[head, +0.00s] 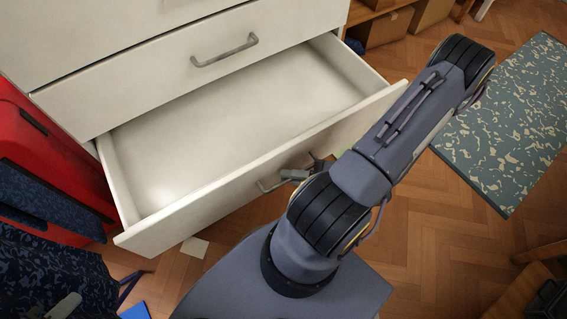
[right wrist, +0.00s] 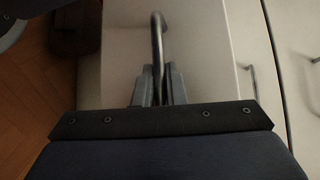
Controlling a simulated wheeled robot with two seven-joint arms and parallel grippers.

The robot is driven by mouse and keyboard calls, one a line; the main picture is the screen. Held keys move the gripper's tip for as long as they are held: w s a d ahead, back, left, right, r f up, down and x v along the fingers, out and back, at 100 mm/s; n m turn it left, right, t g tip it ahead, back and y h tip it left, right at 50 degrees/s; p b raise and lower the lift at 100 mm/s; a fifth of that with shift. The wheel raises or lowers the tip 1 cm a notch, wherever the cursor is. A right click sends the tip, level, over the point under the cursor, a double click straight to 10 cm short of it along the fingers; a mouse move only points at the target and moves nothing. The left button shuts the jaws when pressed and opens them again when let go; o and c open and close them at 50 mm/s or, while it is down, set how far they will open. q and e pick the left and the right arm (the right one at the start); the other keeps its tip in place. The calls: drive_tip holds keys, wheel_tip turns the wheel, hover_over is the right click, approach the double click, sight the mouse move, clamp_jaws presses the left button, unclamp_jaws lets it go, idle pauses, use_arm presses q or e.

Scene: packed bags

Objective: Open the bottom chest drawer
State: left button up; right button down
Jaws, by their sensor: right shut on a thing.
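The bottom drawer (head: 128,242) of the white chest (head: 80,40) is pulled well out, and its inside is empty. Its metal handle (head: 264,186) is on the front panel, partly hidden by my right arm in the head view. My right gripper (head: 308,172) is at that handle. In the right wrist view the handle (right wrist: 157,40) runs between the fingers of my right gripper (right wrist: 158,84), which are shut on it. The drawer above is closed, with its own handle (head: 224,50). My left gripper is not in view.
A red case (head: 50,150) stands left of the chest. Dark blue patterned fabric (head: 50,275) lies at the lower left. A green patterned rug (head: 510,120) lies on the wood floor at right. Cardboard boxes (head: 385,28) sit on a shelf behind. A small paper (head: 194,247) lies by the drawer.

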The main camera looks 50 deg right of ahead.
drive_tip(key=shift+s+a, duration=0.15)
drive_tip(key=shift+s, duration=0.4)
drive_tip(key=c, duration=1.5)
unclamp_jaws()
drive_tip(key=shift+s, duration=0.1)
drive_tip(key=p+v, duration=0.2)
drive_tip(key=v, duration=0.5)
drive_tip(key=shift+s+d, duration=0.25)
drive_tip(key=shift+d, duration=0.05)
